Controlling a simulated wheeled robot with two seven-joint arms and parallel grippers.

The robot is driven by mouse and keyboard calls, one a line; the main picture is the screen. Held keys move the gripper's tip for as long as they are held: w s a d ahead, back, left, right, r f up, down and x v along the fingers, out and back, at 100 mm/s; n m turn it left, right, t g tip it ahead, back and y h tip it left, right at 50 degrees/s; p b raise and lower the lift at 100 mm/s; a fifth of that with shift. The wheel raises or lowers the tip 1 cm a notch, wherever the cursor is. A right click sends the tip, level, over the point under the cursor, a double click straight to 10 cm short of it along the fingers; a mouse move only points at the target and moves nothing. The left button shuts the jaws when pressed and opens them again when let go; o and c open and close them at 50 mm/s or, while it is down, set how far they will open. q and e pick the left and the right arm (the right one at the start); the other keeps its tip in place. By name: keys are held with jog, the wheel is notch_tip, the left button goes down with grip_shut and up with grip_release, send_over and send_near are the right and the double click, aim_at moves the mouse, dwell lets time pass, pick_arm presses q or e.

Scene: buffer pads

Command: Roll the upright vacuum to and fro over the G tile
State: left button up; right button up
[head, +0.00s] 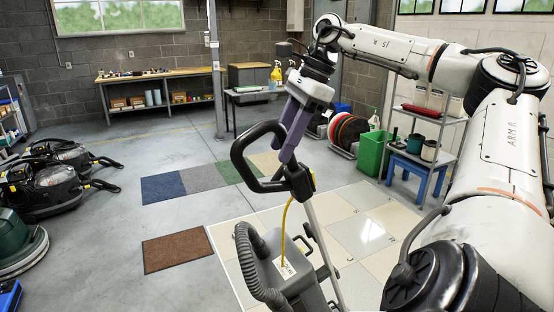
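The upright vacuum (283,268) stands in the lower middle, with a grey body, ribbed hose, yellow cord and black loop handle (240,150). My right gripper (286,158) has purple fingers that come down over the right side of the loop and appear closed on it; they hide part of the handle. The vacuum stands at the left part of a floor panel (362,235) of cream and grey tiles. Small marks show on some tiles, too small to read, so I cannot tell which is the G tile. The vacuum's floor head is out of frame. My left gripper is not in view.
A brown mat (177,251) lies left of the panel, and a row of coloured carpet squares (203,177) behind it. Floor machines (55,190) stand at left. A green bin (371,153), blue stool (417,172) and shelf cart stand at right. Grey floor between is clear.

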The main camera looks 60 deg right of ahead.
jog(key=shift+x, duration=1.95)
grip_shut()
